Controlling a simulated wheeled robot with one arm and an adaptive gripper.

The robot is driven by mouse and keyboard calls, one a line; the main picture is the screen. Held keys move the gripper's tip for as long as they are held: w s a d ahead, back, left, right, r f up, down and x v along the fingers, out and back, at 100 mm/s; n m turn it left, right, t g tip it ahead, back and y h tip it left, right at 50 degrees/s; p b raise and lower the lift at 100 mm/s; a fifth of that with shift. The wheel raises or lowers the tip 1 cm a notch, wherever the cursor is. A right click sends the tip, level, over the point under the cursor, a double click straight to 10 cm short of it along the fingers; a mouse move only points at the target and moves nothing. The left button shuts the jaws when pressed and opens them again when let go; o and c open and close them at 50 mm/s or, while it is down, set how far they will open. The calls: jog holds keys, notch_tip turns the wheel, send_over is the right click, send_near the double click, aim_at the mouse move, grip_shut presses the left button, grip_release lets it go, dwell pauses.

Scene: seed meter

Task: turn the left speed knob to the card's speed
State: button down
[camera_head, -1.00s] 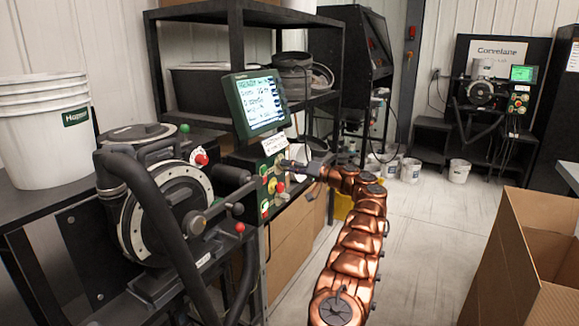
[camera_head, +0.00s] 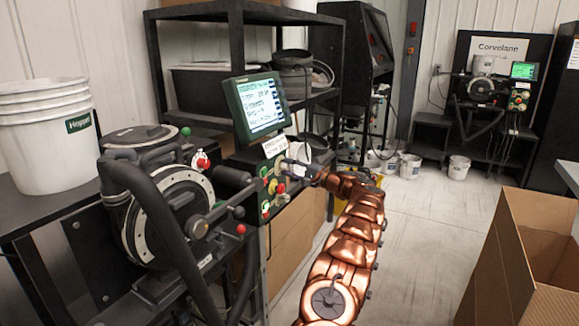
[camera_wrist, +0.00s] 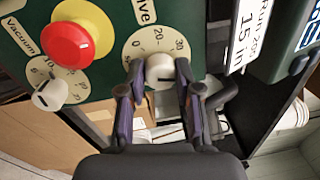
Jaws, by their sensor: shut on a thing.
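In the wrist view, a white round knob (camera_wrist: 160,69) sits on a cream dial with numbers, under a label ending in "ive" on the green panel (camera_wrist: 108,12). My gripper (camera_wrist: 158,84) has one finger on each side of this knob and is shut on it. A short dark mark shows on the knob; its exact reading is hard to tell. A white card (camera_wrist: 243,36) beside the dial shows "15 in" in part. In the head view, my gripper (camera_head: 294,170) is at the panel, and a white card (camera_head: 275,146) sits above the controls, too small to read.
Left of the held knob are a red button (camera_wrist: 72,41) on a yellow base and the Vacuum knob (camera_wrist: 50,95). A green-framed screen (camera_head: 260,105) stands above the panel. The round metering housing (camera_head: 168,215) is at left, an open cardboard box (camera_head: 520,260) at right.

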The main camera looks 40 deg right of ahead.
jog(key=m+p, duration=0.2)
jog(key=m, duration=0.4)
jog(key=shift+a+r+h, duration=0.1)
jog(key=shift+r+h, duration=0.05)
jog(key=shift+h, duration=0.15)
jog(key=m+p, duration=0.3)
jog(key=m, duration=0.3)
jog(key=shift+h, duration=0.3)
jog(key=m+p, duration=0.3)
jog(key=m, duration=0.2)
jog(key=shift+r, duration=0.1)
jog(key=m+p, duration=0.3)
jog(key=m, duration=0.2)
jog(key=shift+g, duration=0.4)
jog(key=shift+f, duration=0.2)
jog(key=c, duration=0.8)
grip_release()
jog(key=shift+s, duration=0.1)
